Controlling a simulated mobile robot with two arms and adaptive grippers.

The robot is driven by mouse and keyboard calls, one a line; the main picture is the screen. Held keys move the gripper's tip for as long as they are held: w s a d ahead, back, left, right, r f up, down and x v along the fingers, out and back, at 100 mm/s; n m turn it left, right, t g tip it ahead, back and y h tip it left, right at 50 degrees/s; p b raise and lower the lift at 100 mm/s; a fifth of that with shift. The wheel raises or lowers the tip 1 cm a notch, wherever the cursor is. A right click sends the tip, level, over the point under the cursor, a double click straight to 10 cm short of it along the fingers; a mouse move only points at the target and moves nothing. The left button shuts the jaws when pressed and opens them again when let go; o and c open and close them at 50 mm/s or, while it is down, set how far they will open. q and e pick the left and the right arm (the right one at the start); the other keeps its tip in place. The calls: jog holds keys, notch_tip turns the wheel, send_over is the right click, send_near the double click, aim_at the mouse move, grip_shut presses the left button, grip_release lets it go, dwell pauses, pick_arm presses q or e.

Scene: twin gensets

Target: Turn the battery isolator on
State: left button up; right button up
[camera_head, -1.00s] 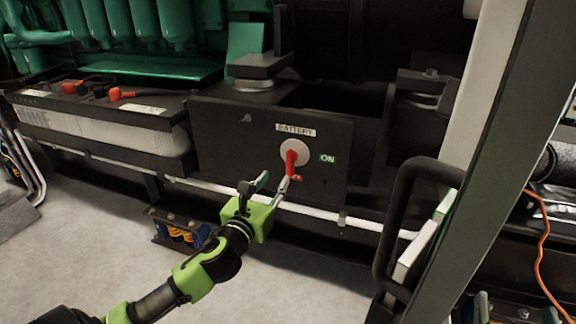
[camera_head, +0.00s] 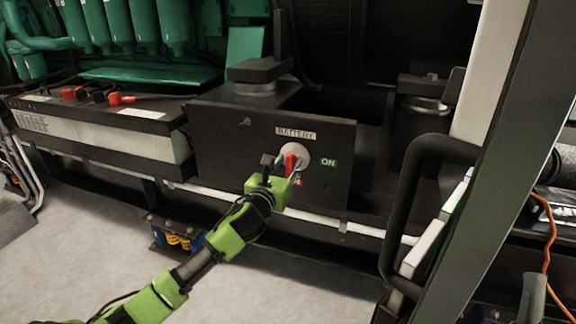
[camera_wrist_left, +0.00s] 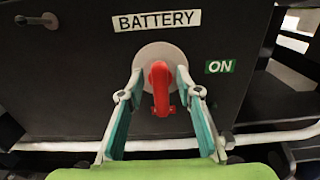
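The battery isolator is a red handle (camera_head: 291,160) on a round pale disc (camera_head: 297,152), mounted on a dark panel under a "BATTERY" label (camera_head: 296,134). A green "ON" label (camera_head: 328,162) is to the right of the disc. In the left wrist view the red handle (camera_wrist_left: 160,88) points downward. My left gripper (camera_head: 284,176) is in front of the isolator. In the left wrist view its two teal-padded fingers (camera_wrist_left: 160,108) are spread, one on each side of the handle, with gaps between. My right gripper is not in view.
A white-sided battery (camera_head: 105,130) with red and black terminals stands left of the panel. A white pipe (camera_head: 325,222) runs below the panel. A black handrail (camera_head: 395,215) and upright post stand to the right.

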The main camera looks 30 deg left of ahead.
pick_arm(q)
grip_shut()
